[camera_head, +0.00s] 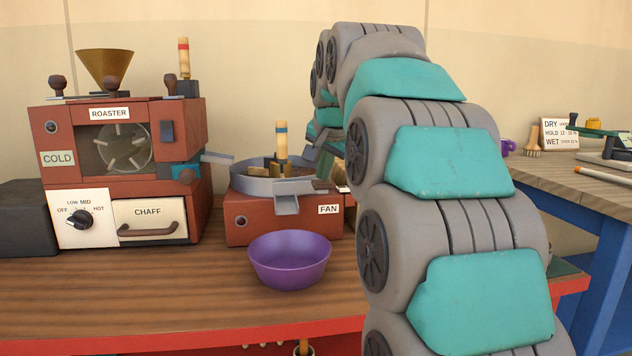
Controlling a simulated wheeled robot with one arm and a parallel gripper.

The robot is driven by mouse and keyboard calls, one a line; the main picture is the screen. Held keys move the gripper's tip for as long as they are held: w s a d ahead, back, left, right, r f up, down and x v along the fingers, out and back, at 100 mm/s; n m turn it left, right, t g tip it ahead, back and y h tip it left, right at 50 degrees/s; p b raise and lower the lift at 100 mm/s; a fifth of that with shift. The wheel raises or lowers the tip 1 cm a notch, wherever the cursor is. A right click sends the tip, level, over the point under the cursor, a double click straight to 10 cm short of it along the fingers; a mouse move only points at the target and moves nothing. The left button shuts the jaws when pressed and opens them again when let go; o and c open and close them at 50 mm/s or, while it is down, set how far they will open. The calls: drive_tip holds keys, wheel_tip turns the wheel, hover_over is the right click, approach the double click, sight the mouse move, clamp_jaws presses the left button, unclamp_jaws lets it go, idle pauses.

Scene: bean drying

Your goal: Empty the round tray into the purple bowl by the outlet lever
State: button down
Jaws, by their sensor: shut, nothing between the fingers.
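The round tray (250,186) is a grey metal pan on top of the red FAN box (250,229). Some brown and tan pieces show inside it; I cannot tell what they are. A wooden lever handle (281,144) with a blue band stands upright at the tray. A grey outlet spout (287,204) juts from the tray's front. The purple bowl (290,261) sits on the table below and in front of the spout; its visible inside looks empty. My gripper (314,150) is just right of the lever, apart from it in the picture, shut and empty, partly hidden by my arm.
The red roaster (190,130) with its CHAFF drawer (150,219) stands left. Its own red-banded lever (184,60) is on top. A dark box (26,220) is at the far left. The wooden table (150,305) is clear left of the bowl. A second bench (560,180) stands right.

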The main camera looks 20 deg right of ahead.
drive_tip(key=shift+f, duration=0.1)
drive_tip(key=shift+s+f, duration=0.1)
drive_tip(key=shift+f, duration=0.2)
drive_tip(key=shift+f+b, duration=0.45)
drive_tip(key=shift+b, duration=0.05)
drive_tip(key=shift+f, duration=0.45)
idle(0.4)
